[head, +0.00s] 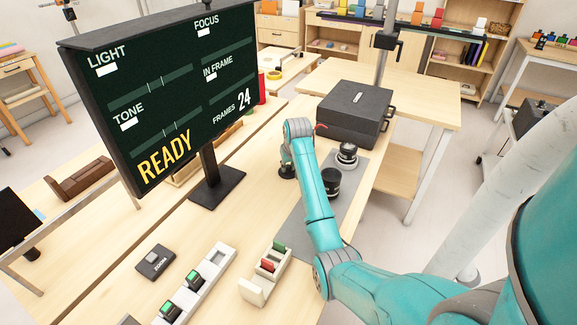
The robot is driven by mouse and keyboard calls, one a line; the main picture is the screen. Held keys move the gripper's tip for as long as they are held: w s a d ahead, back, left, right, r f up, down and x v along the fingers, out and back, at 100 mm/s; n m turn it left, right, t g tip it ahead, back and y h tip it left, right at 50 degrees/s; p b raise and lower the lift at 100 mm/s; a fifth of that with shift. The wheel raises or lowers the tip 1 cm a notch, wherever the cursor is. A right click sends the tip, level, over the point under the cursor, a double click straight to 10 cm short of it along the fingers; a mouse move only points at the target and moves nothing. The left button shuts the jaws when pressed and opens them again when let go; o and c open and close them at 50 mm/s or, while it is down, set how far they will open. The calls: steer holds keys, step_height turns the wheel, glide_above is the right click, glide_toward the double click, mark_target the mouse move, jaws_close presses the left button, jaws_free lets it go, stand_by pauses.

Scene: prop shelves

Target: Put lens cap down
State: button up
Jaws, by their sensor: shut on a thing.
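My teal arm reaches over the wooden table, and its wrist bends down at the far end. My gripper (287,171) is the small dark shape under the wrist, left of the grey mat (308,218). It is shut on the lens cap, low over the table. The cap itself is too small and dark to make out. A black cylindrical lens (331,184) stands on the mat, right of my gripper. A silver-and-black lens (346,154) stands behind it. I cannot tell whether my gripper touches the table.
A dark case (355,114) sits behind the lenses. A large black display (172,85) reading READY stands on a post to the left. In front are a white tray (209,278) with green-topped pieces, a small holder (254,291) and a dark box (155,262).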

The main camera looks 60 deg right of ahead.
steer(key=o, duration=0.8)
steer(key=shift+f, duration=0.1)
steer(key=shift+o, duration=0.2)
steer(key=v, duration=1.2)
